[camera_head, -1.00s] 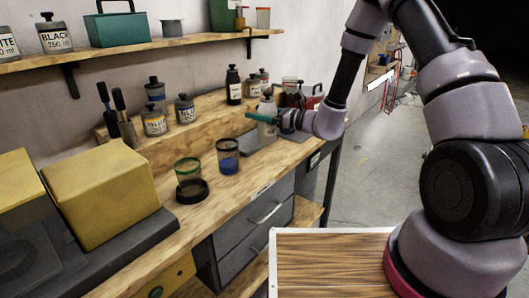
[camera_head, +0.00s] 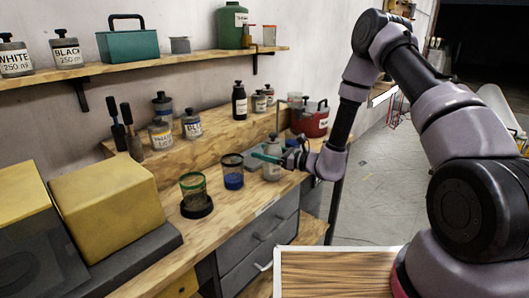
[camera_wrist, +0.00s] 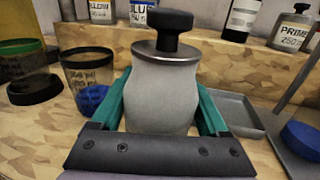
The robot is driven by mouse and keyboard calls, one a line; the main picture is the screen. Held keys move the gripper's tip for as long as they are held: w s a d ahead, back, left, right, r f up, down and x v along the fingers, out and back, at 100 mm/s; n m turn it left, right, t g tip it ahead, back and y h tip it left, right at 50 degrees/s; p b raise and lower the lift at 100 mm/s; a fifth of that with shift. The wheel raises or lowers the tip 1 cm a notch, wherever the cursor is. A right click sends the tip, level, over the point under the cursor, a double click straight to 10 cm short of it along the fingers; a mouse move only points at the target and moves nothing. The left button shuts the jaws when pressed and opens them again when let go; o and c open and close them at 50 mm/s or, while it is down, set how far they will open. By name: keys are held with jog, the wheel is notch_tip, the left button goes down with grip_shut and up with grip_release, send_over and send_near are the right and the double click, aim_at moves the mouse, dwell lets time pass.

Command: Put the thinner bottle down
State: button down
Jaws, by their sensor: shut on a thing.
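My gripper (camera_head: 270,158) is shut on a pale grey bottle (camera_wrist: 162,95) with a dark stopper, its teal fingers on either side of the body. The bottle (camera_head: 272,171) is upright over the right part of the workbench (camera_head: 235,207), at the near side of a grey tray. No label shows on its visible side. Its base is hidden behind my gripper in the wrist view, and I cannot tell whether it touches the bench.
The grey tray (camera_wrist: 235,112) lies close behind and right of the bottle. A jar with blue contents (camera_head: 232,173) and a green-rimmed jar (camera_head: 193,187) stand left. Labelled bottles line the raised ledge (camera_head: 205,137). A red toolbox (camera_head: 311,122) stands behind. Some bare wood lies in front.

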grip_release()
jog(key=shift+d+r, duration=0.1)
jog(key=shift+d, duration=0.05)
jog(key=v, duration=1.2)
jog(key=s+r+n+g+h, duration=0.2)
jog(key=s+r+n+g, duration=0.4)
jog(key=r, duration=0.3)
jog(key=s+r+n+g+h, duration=0.2)
jog(key=s+r+n+g, duration=0.1)
jog(key=s+r+n, duration=0.5)
jog(key=s+d+r+n+t+h, duration=0.2)
jog(key=s+d+r+t+h, duration=0.2)
jog(key=d+r, duration=0.4)
jog(key=s+d+r+n+t+h, duration=0.2)
jog(key=s+d+r+t+h, duration=0.2)
jog(key=d+r+h, duration=0.2)
jog(key=d+r, duration=0.2)
jog(key=d, duration=0.1)
jog(key=shift+n+t, duration=0.3)
jog(key=shift+n, duration=0.1)
